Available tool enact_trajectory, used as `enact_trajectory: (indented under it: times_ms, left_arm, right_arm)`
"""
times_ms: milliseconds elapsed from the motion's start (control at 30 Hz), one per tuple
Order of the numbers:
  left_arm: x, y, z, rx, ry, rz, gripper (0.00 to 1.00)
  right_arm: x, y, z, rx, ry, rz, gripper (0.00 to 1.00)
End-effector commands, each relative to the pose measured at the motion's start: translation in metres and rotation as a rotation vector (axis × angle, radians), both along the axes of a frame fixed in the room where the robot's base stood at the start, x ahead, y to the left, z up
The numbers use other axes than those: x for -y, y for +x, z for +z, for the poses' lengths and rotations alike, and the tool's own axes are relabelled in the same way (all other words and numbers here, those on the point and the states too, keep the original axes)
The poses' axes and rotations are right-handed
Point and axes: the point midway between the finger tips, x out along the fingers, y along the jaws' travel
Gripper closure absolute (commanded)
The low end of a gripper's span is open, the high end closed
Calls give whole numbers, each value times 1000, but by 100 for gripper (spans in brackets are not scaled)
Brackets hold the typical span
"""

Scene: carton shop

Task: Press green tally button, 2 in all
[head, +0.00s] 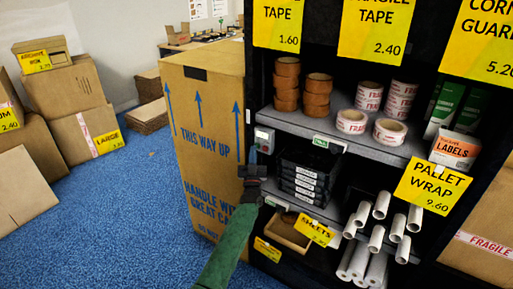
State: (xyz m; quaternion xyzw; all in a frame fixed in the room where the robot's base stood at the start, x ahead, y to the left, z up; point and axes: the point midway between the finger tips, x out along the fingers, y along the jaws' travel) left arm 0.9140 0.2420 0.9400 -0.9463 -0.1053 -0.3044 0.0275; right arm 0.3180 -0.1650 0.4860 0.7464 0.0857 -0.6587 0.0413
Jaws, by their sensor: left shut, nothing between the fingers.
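A small grey box (265,134) is fixed on the black upright of the shelf unit, left of the shelf stock. Its lower part is behind my gripper's fingers, and I cannot make out a green button on it. My left gripper (253,157) is shut and empty, with its fingertips pointing up at the lower left of the box. I cannot tell whether they touch it. My green left arm comes up from the bottom of the view. My right gripper is not in view.
The shelf unit holds brown tape rolls (287,77), FRAGILE tape rolls (351,121), black trays (305,180) and white wrap tubes (381,205). A tall carton (205,95) stands just left of the unit. Blue floor (125,205) is free to the left, before stacked cartons (72,92).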

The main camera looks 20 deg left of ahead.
Motion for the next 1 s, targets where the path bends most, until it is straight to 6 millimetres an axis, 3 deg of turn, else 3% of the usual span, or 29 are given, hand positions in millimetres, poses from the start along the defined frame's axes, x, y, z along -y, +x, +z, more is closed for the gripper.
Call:
enact_trajectory:
  times_ms: [1000]
  left_arm:
    - [3,8,1,1,0,0,100]
  right_arm:
    - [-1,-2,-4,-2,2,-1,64]
